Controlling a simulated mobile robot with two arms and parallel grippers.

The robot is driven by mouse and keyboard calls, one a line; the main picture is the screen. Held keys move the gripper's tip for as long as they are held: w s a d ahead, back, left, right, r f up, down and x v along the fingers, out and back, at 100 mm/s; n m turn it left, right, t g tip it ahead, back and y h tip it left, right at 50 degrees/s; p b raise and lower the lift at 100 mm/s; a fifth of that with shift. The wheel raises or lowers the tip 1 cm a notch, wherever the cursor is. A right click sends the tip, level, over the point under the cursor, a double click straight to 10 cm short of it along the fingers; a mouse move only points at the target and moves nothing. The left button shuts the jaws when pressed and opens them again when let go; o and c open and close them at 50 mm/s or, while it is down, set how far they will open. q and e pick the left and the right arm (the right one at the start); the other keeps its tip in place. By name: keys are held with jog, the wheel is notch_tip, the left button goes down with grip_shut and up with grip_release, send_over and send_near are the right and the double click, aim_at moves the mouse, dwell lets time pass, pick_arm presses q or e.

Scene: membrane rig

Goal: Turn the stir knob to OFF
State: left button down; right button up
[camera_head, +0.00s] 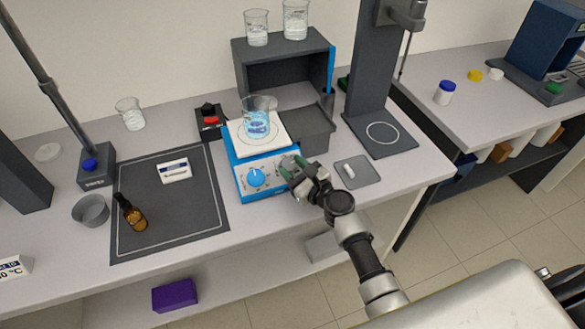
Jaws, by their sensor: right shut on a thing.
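The blue stirrer (233,160) with a white top plate stands in the middle of the bench. A beaker of blue liquid (257,124) sits on its plate. A blue knob with a pale dial (255,177) shows on the left of its front panel. My right gripper (291,167) comes from the lower right and is shut at the right part of that panel, where the stir knob appears to be. The fingers hide most of that knob, and its setting cannot be read. My left gripper is out of view.
A dark mat (190,215) with a brown dropper bottle (132,214) and a white device (174,171) lies to the left. A grey pad (366,174) lies right of the gripper. A dark stand (382,147) rises behind that pad.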

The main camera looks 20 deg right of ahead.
jog(key=n+g+y, duration=0.2)
jog(key=n, duration=0.1)
jog(key=n+g+y, duration=0.1)
jog(key=n, duration=0.1)
jog(key=shift+w+d+b, duration=0.2)
jog(key=shift+d+b, duration=0.15)
jog(key=n+g+y, duration=0.1)
jog(key=n+g, duration=0.2)
jog(key=n+g+y+b, duration=0.1)
jog(key=n, duration=0.1)
jog(key=shift+w+d+r+y, duration=0.15)
jog(key=shift+w+r+y, duration=0.05)
jog(key=shift+r+y, duration=0.1)
jog(key=n+g, duration=0.3)
jog(key=g, duration=0.1)
jog(key=shift+w+r+n, duration=0.1)
jog(key=shift+w+n, duration=0.1)
jog(key=shift+n, duration=0.2)
jog(key=shift+w+r+n+g+h, duration=0.15)
jog(key=shift+n+g+h, duration=0.25)
jog(key=shift+n+g, duration=1.3)
jog(key=o, duration=0.9)
